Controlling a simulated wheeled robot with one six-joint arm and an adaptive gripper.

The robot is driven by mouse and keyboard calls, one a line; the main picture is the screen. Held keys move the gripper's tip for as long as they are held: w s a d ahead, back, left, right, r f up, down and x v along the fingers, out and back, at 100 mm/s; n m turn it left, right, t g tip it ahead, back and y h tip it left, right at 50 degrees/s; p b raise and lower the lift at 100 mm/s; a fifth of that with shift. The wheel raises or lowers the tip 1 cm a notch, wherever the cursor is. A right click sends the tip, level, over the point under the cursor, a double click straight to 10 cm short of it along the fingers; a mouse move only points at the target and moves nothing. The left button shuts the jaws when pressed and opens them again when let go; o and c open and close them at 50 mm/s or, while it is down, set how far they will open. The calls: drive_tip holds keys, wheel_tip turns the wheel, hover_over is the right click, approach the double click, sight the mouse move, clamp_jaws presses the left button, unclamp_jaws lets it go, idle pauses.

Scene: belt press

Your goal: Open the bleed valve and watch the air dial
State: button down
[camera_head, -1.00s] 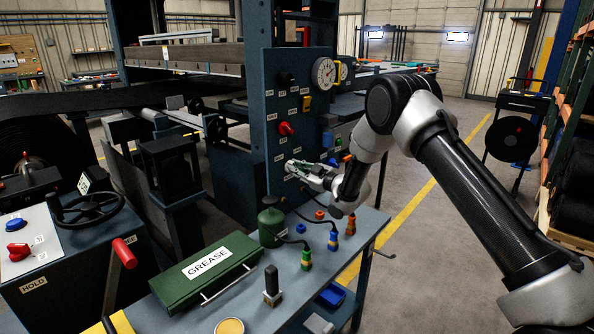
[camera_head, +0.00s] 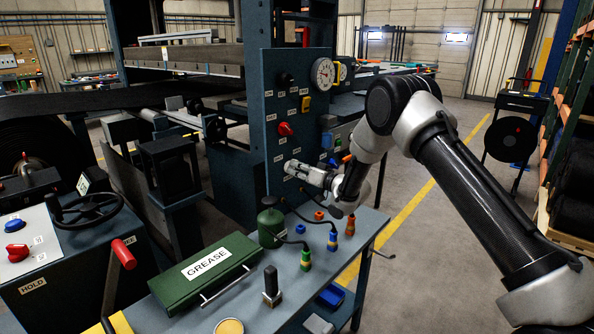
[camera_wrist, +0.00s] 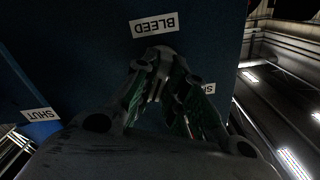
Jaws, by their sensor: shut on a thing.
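My gripper (camera_head: 290,167) is at the lower part of the blue control panel (camera_head: 279,60), with its fingers pointing at the panel face. In the wrist view my gripper (camera_wrist: 160,85) is shut on the bleed valve's handle, by the BLEED label (camera_wrist: 154,24). The fingers hide most of the handle, so its angle is hard to tell. A SHUT label (camera_wrist: 40,114) shows to the left, and another label (camera_wrist: 208,88) is partly covered by a finger. The white round air dial (camera_head: 322,72) is at the panel's upper right; its reading is too small to tell.
A red knob (camera_head: 285,129) and a yellow switch (camera_head: 305,103) sit on the panel above my gripper. Below is a bench with a green GREASE box (camera_head: 206,271), a green oil can (camera_head: 271,226) and coloured hose fittings (camera_head: 306,258).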

drive_tip(key=shift+d+f+m, duration=0.1)
drive_tip(key=shift+m, duration=1.8)
drive_tip(key=c, duration=1.5)
unclamp_jaws()
drive_tip(key=shift+o, duration=0.2)
drive_tip(key=v, duration=1.2)
